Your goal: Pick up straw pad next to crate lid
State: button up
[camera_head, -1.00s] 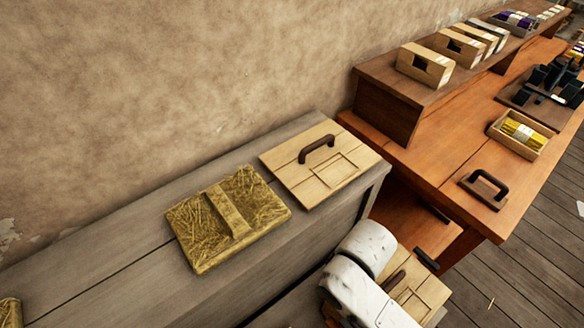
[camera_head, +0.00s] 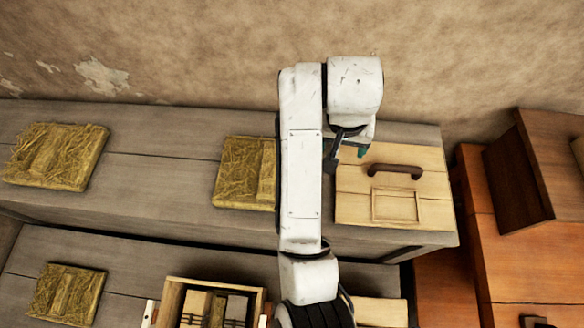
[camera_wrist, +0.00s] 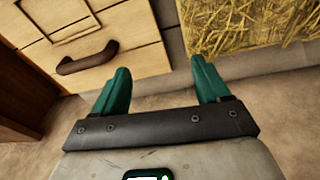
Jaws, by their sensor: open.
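The straw pad (camera_head: 245,175) lies on the grey bench just left of the crate lid, partly hidden behind my white arm in the head view. It also shows in the wrist view (camera_wrist: 240,25) at the upper right. The crate lid (camera_head: 420,185) is pale wood with a dark brown handle; it shows in the wrist view (camera_wrist: 120,45) at the upper left. My gripper (camera_wrist: 160,80) has green fingers spread apart with nothing between them. The fingers are over the gap between lid and pad, the right one near the pad's edge. In the head view the arm mostly hides the gripper.
Another straw pad (camera_head: 55,155) lies at the far left of the grey bench (camera_head: 150,185). A third (camera_head: 65,293) is on the lower surface, beside an open wooden crate (camera_head: 172,300). The wall is close behind the bench. An orange-brown wooden desk (camera_head: 520,260) stands at the right.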

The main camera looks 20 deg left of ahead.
jog(key=s+a+r+n+g, duration=0.1)
jog(key=s+a+r, duration=0.15)
jog(key=a, duration=0.45)
jog(key=s+a+r+g, duration=0.1)
jog(key=s+a, duration=0.3)
jog(key=a, duration=0.3)
jog(key=b, duration=0.3)
send_over(269, 167)
jog(key=shift+n+y, duration=0.3)
notch_tip(269, 167, down, 5)
jog(key=shift+s, duration=0.15)
jog(key=shift+f+b, duration=0.9)
jog(key=shift+f, duration=0.4)
jog(key=shift+f+p, duration=0.5)
jog(key=shift+f, duration=1.15)
jog(key=c, duration=1.3)
jog(key=shift+r, duration=0.1)
